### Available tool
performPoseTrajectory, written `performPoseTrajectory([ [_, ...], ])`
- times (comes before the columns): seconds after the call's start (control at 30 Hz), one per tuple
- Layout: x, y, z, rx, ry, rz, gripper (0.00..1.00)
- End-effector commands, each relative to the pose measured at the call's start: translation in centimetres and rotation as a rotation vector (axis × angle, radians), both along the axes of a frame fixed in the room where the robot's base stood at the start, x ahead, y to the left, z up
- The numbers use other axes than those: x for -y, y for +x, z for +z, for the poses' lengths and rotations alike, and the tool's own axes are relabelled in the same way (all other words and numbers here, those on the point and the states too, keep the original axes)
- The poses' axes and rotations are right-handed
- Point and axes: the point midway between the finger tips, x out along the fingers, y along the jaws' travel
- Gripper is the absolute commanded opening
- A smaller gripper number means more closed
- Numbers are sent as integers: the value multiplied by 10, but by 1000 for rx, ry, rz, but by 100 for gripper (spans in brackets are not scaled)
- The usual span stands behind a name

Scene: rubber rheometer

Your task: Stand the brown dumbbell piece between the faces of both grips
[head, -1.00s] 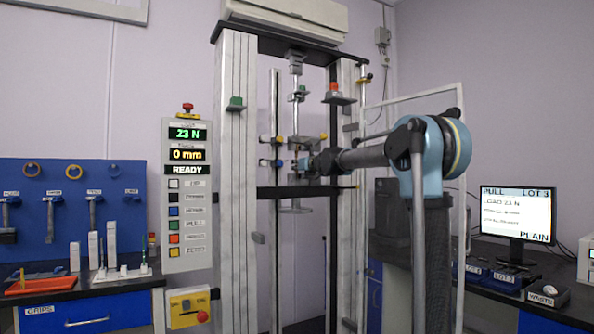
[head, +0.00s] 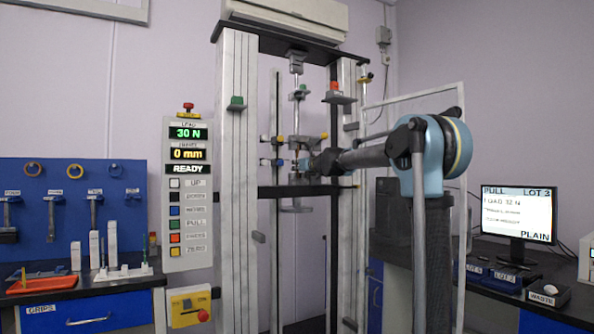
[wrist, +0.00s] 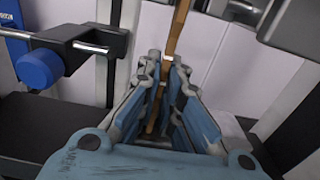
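The brown dumbbell piece (wrist: 178,28) is a narrow upright strip in the wrist view, slightly tilted. My gripper (wrist: 168,68) has its fingers closed in on both sides of it. The strip runs above the fingertips and down between the fingers; its ends are hidden. In the head view my gripper (head: 306,163) reaches from the right into the testing frame at grip height. The upper grip (head: 294,142) has yellow knobs; a blue knob (head: 265,162) sits lower left. In the wrist view a black grip part with a blue knob (wrist: 38,68) is at left. Contact with the grip faces cannot be told.
Frame columns (head: 233,150) stand on both sides of the grips, with a dark crossbar (head: 262,192) below. The control panel (head: 187,200) reads 30 N, 0 mm, READY. A monitor (head: 517,212) shows PULL, LOT 3, PLAIN. Trays and a waste bin (head: 545,293) are at right.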

Motion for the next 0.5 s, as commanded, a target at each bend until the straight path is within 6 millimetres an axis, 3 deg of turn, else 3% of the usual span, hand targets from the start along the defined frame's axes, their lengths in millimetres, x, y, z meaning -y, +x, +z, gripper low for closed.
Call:
performPoseTrajectory([
  [0.07, 0, 0, 0, 0, 0, 0, 28],
  [0.5, 3, -4, 0, 0, 0, 0, 28],
])
